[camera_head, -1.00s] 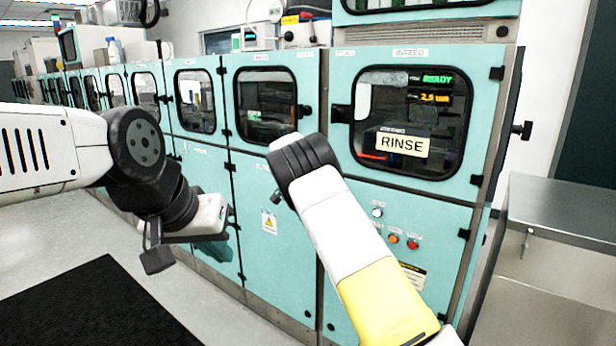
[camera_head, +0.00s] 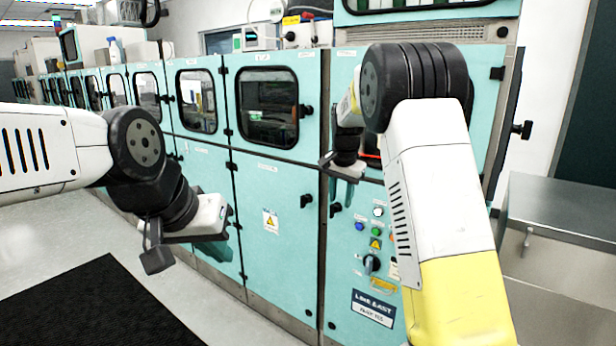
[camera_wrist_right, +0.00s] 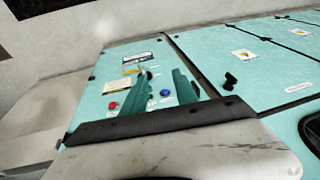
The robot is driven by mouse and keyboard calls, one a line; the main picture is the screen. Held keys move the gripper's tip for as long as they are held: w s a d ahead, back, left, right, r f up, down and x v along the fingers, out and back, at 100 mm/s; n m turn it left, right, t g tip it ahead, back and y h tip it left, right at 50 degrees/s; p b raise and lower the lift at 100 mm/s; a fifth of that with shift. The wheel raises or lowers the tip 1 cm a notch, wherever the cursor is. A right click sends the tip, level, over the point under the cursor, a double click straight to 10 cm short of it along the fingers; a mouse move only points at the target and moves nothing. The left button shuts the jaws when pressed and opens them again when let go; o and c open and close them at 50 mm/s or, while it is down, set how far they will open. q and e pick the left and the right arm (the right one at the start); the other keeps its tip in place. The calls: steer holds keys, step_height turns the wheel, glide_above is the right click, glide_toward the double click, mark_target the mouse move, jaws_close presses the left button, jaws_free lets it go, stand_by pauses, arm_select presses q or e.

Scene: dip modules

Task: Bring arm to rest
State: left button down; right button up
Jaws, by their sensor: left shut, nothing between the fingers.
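My right arm (camera_head: 440,180) is raised and bent in front of the turquoise machine line. Its gripper (camera_head: 343,195) hangs pointing down before the control panel. In the right wrist view the right gripper (camera_wrist_right: 161,80) shows two teal fingers apart with the panel visible between them, and it holds nothing. My left arm (camera_head: 60,155) reaches in from the left. Its gripper (camera_head: 218,250) hangs low in front of a lower cabinet door, shut and empty, with its fingers partly hidden.
The turquoise cabinets (camera_head: 275,215) stand close behind both grippers. The panel carries a blue button (camera_head: 359,227), a black rotary knob (camera_head: 372,263) and other buttons. A steel cabinet (camera_head: 565,230) stands at right. A black mat (camera_head: 90,310) lies on open floor at left.

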steer(key=s+d+r+n+y, duration=0.2)
steer(key=s+d+r, duration=0.2)
steer(key=s+r, duration=0.5)
steer(key=s+f+n+t, duration=0.1)
steer(key=s+n+t, duration=0.2)
steer(key=s, duration=2.5)
steer(key=shift+d+f+n, duration=0.35)
steer(key=shift+d+n, duration=0.05)
steer(key=shift+n, duration=0.6)
